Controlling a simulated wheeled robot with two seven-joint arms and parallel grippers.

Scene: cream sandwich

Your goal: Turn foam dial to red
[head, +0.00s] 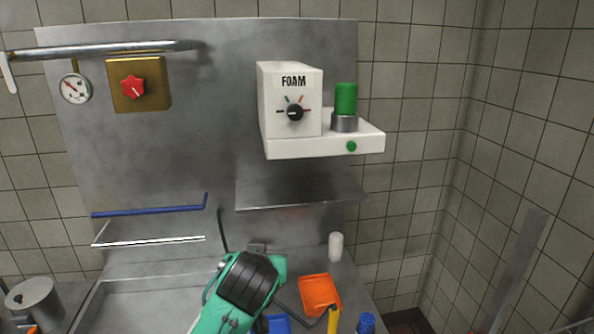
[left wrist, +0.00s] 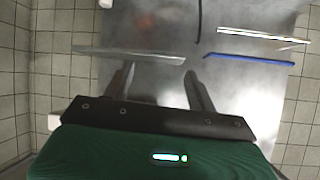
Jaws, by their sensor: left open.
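The white FOAM box (head: 290,83) is mounted on the steel back panel in the head view. Its black foam dial (head: 295,112) sits on the front face, with small coloured marks, green and red among them, around its upper half. The dial's exact pointing direction is too small to tell. My left arm, green and black, rises from the bottom of the head view, below and left of the box and apart from it. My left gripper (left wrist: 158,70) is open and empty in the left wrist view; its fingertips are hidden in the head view. My right gripper is not in view.
A green cylinder (head: 346,98) and green button (head: 351,146) sit right of the dial. A steel shelf (head: 300,195) juts out below. A red knob (head: 133,87) and gauge (head: 75,88) are at left. An orange container (head: 320,294) and white cylinder (head: 336,246) stand low.

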